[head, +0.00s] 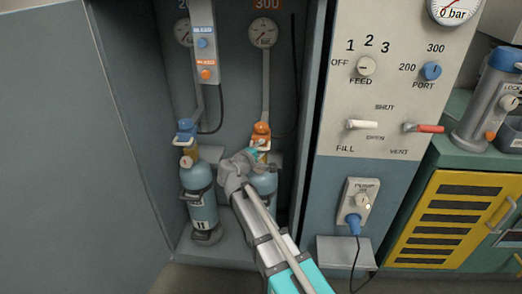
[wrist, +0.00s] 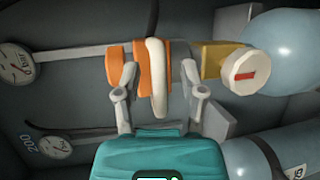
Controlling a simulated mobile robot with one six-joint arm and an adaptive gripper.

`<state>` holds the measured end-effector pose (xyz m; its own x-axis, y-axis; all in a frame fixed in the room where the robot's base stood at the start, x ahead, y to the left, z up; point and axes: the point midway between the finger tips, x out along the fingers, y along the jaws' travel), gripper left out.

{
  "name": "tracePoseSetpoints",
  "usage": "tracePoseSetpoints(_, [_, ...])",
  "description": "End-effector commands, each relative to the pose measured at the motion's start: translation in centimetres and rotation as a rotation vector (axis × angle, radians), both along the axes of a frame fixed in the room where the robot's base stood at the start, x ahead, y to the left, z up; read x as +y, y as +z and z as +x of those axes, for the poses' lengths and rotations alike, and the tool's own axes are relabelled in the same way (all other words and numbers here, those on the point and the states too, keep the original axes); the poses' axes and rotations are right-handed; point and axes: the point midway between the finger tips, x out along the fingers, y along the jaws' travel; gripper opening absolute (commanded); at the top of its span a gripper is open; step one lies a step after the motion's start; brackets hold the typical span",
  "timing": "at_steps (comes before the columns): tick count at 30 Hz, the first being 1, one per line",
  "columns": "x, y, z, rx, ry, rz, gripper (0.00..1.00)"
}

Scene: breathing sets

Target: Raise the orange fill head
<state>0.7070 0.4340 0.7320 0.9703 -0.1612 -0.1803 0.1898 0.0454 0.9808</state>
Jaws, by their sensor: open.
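The orange fill head (head: 261,130) sits on top of the right cylinder (head: 264,180) in the cabinet, below the gauge marked 300. In the wrist view the orange fill head (wrist: 142,62) lies sideways, with a pale ring around it and a brass valve (wrist: 213,60) to its right. My gripper (wrist: 160,76) is open, its two fingers spread on either side of the head's orange and pale parts. I cannot tell whether either finger touches it. In the head view my gripper (head: 254,152) reaches in just below the head and hides part of the cylinder.
A second cylinder (head: 202,205) with a blue fill head (head: 186,128) stands to the left. A white knob (wrist: 245,69) on the valve is close to the right finger. The cabinet's left wall (head: 120,120) and the control panel (head: 375,90) bound the space.

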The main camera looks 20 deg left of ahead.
Motion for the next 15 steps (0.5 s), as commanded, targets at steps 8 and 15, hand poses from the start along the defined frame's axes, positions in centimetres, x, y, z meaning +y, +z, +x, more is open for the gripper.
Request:
tracePoseSetpoints(8, [0.0, 0.01, -0.03, 0.0, 0.0, 0.0, 0.36])
tracePoseSetpoints(15, [0.03, 0.01, -0.04, 0.0, 0.0, 0.0, 0.0])
